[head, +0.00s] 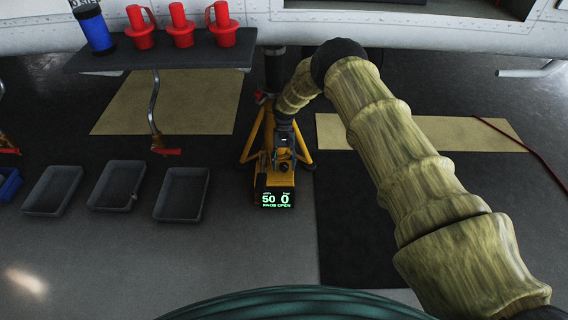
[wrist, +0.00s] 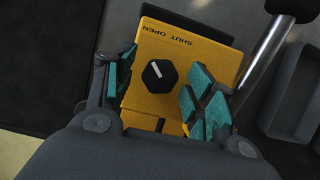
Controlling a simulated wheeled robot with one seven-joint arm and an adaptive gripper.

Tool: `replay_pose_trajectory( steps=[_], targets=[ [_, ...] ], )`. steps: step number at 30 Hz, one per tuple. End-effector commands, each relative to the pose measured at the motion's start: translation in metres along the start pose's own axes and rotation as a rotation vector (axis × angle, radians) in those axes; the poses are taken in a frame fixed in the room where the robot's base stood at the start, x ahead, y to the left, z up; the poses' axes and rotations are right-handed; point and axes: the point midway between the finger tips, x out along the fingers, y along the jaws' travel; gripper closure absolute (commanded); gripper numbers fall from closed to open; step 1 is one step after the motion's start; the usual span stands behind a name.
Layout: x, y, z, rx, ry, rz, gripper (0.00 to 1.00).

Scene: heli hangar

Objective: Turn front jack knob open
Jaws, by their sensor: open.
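The yellow jack (head: 262,150) stands on the floor below the aircraft, with a control box at its front. Its display (head: 276,200) shows 50, 0 and "KNOB OPEN" in green. In the wrist view the black round knob (wrist: 159,75) sits on the yellow panel (wrist: 190,60). Its white mark points up and left, toward the upside-down lettering "SHUT OPEN" at the panel's edge. My gripper (wrist: 163,80) is open, its teal-padded fingers on either side of the knob and visibly apart from it.
Grey trays (head: 180,195) lie on the floor to the left. A dark shelf (head: 160,58) holds red plugs (head: 182,26) and a blue cylinder (head: 95,30). A metal handle bar (wrist: 268,55) runs beside the panel. A red cable (head: 515,140) lies at right.

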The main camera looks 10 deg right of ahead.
Motion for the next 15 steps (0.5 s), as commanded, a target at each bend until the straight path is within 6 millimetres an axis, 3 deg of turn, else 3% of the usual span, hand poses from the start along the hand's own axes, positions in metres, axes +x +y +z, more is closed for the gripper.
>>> replay_pose_trajectory(
  steps=[15],
  targets=[
    [-0.063, 0.0, -0.001, 0.0, 0.001, -0.001, 0.46]
  ],
)
